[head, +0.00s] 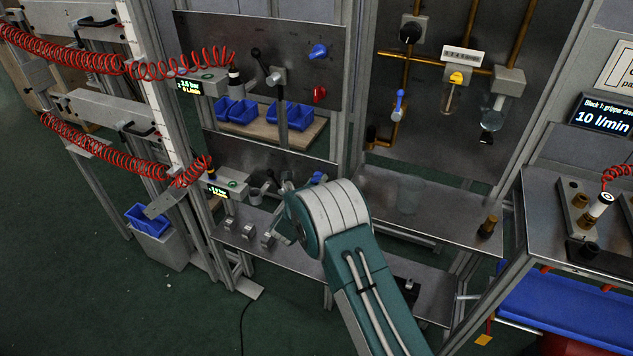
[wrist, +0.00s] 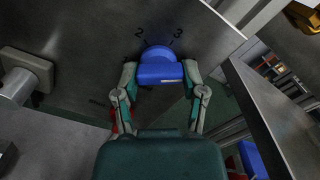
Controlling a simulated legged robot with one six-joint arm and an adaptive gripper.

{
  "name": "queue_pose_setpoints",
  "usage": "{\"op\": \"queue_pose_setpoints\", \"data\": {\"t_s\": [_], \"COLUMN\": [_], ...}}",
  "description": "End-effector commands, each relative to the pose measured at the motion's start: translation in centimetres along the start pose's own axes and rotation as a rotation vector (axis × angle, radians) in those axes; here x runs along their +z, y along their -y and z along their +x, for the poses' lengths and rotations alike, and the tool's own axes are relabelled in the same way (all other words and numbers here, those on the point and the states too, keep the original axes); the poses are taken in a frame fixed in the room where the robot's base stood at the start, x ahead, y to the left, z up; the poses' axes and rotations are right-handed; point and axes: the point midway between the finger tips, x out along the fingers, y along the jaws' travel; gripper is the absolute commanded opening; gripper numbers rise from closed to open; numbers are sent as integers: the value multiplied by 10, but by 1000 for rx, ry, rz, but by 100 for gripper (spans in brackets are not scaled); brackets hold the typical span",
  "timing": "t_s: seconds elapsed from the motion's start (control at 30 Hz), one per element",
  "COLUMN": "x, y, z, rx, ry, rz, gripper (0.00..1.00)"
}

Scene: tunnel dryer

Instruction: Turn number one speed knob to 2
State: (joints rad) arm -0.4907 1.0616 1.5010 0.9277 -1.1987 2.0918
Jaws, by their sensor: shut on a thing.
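A blue speed knob (wrist: 160,66) sits on a grey panel in the wrist view, with the printed numbers 2 and 3 just above it. My gripper (wrist: 160,76) has one finger on each side of the knob and is shut on it. The exact mark the knob points to is hard to tell. In the head view the blue knob (head: 318,178) on the lower panel shows just above my arm, which hides my gripper. Another blue knob (head: 318,51) and a red knob (head: 319,94) are on the upper panel.
A grey square fitting with a cylinder (wrist: 26,76) stands out from the panel left of my gripper. In the head view, a metal shelf (head: 370,265) runs below the lower panel. Blue bins (head: 290,116) sit on a ledge above it. Coiled red hoses (head: 110,155) hang at the left.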

Motion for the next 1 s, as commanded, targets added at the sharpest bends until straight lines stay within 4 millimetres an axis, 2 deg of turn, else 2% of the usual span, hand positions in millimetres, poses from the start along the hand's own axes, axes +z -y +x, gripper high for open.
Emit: {"op": "queue_pose_setpoints", "data": {"t_s": [0.37, 1.0], "x": [0, 1], "y": [-3, -3], "z": [0, -1], "rx": [8, 10], "ry": [1, 4], "rz": [-106, -677], "gripper": [7, 7]}}
